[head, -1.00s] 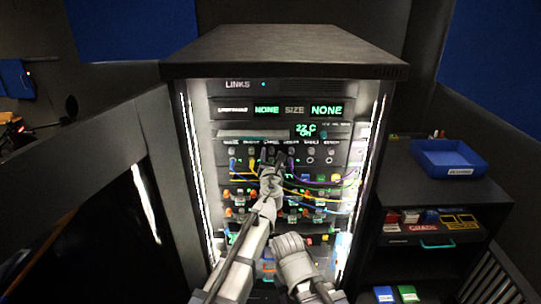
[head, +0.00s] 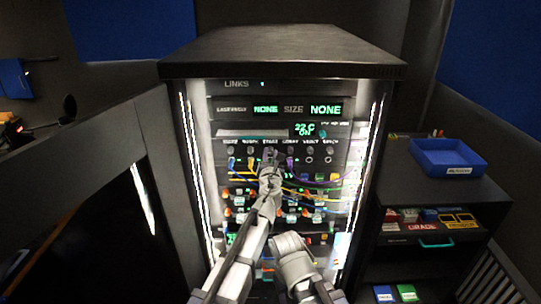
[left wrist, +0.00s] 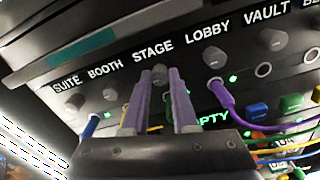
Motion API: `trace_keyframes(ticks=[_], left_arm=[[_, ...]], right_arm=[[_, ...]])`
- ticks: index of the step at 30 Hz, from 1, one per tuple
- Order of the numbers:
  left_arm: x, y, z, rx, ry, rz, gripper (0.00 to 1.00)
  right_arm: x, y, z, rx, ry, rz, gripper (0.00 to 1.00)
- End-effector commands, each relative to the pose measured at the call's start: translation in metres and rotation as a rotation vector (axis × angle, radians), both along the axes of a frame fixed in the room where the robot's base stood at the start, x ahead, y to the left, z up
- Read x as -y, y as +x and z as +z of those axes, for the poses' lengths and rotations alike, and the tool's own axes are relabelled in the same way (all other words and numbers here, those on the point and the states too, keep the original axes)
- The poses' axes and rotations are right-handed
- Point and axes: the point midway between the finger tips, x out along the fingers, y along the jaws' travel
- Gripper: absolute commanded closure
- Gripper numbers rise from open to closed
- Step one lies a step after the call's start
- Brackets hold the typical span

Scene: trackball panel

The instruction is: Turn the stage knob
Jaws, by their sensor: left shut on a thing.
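The stage knob (left wrist: 160,74) is a small grey round knob under the STAGE label, in a row of similar knobs on the rack panel. My left gripper (left wrist: 162,78) has its two fingertips on either side of the knob and is shut on it. In the head view my left gripper (head: 270,157) reaches up to the middle of this row, and its fingers hide the stage knob. My right arm's end (head: 288,245) is lower, in front of the rack; its fingers cannot be made out.
The booth knob (left wrist: 110,94) and lobby knob (left wrist: 208,37) flank the stage knob closely. A purple cable (left wrist: 222,96) and a blue cable (left wrist: 91,125) are plugged in below the row. A blue tray (head: 450,158) sits on the cabinet at right.

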Motion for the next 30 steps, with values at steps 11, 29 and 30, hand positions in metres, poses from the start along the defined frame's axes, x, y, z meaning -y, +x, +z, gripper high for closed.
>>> trace_keyframes(ticks=[11,29,30], left_arm=[[-0.0001,-0.0002,0.0,0.0,-0.195,0.0,1.0],[-0.0006,-0.0003,-0.0002,0.0,-0.763,0.0,1.0],[-0.0007,-0.0003,-0.0001,0.0,-0.801,0.0,1.0]], right_arm=[[0.0,0.0,0.0,0.0,0.0,0.0,0.5],[0.0,0.0,-0.0001,0.0,0.0,0.0,0.5],[0.0,0.0,-0.0001,0.0,0.0,0.0,0.5]])
